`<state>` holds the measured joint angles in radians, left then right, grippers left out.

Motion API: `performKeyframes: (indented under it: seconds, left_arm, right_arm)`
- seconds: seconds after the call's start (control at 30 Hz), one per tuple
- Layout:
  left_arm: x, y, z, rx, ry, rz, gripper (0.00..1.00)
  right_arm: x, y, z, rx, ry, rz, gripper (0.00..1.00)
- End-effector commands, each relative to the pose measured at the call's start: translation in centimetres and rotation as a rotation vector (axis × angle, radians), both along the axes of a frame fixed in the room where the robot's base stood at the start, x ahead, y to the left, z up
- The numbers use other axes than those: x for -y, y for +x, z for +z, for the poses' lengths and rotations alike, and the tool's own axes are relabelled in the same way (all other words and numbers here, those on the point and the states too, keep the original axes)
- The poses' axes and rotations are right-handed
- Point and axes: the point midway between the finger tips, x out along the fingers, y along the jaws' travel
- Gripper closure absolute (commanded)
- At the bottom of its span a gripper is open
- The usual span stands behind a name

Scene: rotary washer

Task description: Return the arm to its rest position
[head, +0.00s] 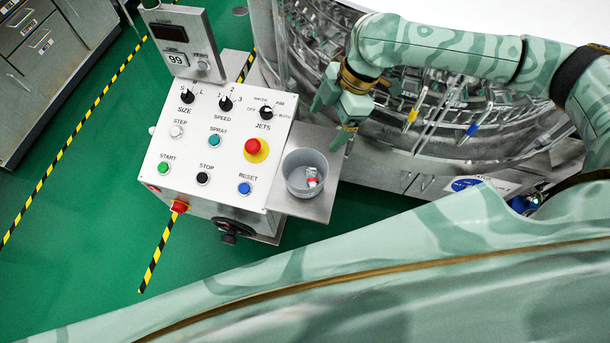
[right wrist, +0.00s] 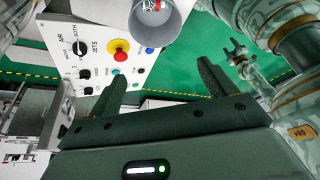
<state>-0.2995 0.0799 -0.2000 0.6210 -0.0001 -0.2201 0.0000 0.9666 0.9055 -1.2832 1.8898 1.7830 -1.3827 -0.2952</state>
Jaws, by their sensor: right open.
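My right arm reaches in from the upper right in the head view. My right gripper (head: 338,115) hangs above the right side of the control panel, behind the grey cup, in front of the washer. In the right wrist view its two dark fingers (right wrist: 160,82) are spread apart with nothing between them. The white control panel (head: 225,160) carries knobs and coloured buttons, and it also shows in the right wrist view (right wrist: 95,35).
A grey cup (head: 300,170) holding a small red and white item stands on a metal shelf (head: 325,203) beside the panel. The round washer (head: 440,110) fills the upper right. A grey cabinet (head: 45,75) stands far left. Green floor (head: 80,240) is clear at lower left.

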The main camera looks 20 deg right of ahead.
Motion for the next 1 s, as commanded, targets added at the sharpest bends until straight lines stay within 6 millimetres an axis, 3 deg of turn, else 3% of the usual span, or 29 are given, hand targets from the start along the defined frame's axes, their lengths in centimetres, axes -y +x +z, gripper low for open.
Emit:
performKeyframes:
  seconds: [0.57, 0.67, 0.8, 0.9, 1.0]
  left_arm:
    - [0.0, 0.0, 0.1, -0.001, 0.0, 0.0, 0.44]
    - [0.0, 0.0, 0.1, -0.001, 0.0, 0.0, 0.44]
    - [0.0, 0.0, 0.1, -0.001, 0.0, 0.0, 0.44]
    - [0.0, -0.1, 0.1, -0.001, 0.0, 0.0, 0.44]
    - [0.0, -0.1, 0.1, -0.001, 0.0, 0.0, 0.44]
  right_arm:
    - [0.0, -0.1, 0.3, 0.002, 0.001, 0.003, 0.17]
    - [-1.5, -0.7, -0.4, 0.026, 0.01, 0.031, 0.17]
    - [-6.7, -2.7, -1.9, 0.148, 0.059, 0.074, 0.17]
    - [-10.1, -3.6, -1.8, 0.287, 0.118, 0.006, 0.17]
    - [-10.3, -3.8, -1.2, 0.41, 0.141, -0.178, 0.17]
